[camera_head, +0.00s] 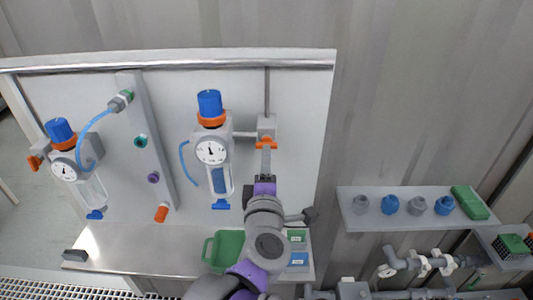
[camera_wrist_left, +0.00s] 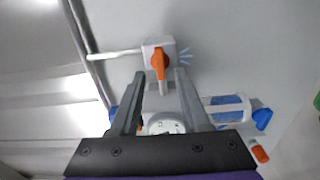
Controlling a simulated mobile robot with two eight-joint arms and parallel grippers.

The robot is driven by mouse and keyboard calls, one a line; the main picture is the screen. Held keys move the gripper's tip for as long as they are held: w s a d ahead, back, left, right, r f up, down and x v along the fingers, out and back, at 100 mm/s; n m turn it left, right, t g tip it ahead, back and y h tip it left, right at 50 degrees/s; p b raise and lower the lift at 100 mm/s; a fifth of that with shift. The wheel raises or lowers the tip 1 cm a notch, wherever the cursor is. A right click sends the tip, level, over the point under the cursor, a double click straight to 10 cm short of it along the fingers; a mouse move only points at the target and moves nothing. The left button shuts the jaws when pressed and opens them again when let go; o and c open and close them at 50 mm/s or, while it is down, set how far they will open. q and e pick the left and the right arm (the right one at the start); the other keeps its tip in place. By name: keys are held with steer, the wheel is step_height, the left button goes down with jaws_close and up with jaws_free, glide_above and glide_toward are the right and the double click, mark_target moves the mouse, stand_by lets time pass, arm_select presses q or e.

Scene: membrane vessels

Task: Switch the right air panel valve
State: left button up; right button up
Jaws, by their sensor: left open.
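The right air panel valve is a small grey block (camera_head: 267,124) with an orange handle (camera_head: 262,142) on the white panel, right of the right gauge unit. The handle lies crosswise to the thin vertical pipe above the block. In the left wrist view the orange handle (camera_wrist_left: 159,63) shows in front of the grey valve body (camera_wrist_left: 170,45). My left gripper (camera_head: 266,158) is just below the handle in the head view. In the wrist view its open fingers (camera_wrist_left: 160,77) have tips on either side of the handle's lower end. I cannot tell whether they touch it. My right gripper is not in view.
The right regulator (camera_head: 211,152) with gauge and blue knob stands close left of my gripper. Another regulator (camera_head: 63,170) with a blue hose is farther left. A shelf (camera_head: 405,218) with small fittings is at right. A green tray (camera_head: 225,250) lies on the ledge below.

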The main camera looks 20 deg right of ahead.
arm_select(q)
steer(key=v, duration=0.6)
steer(key=shift+s, duration=0.2)
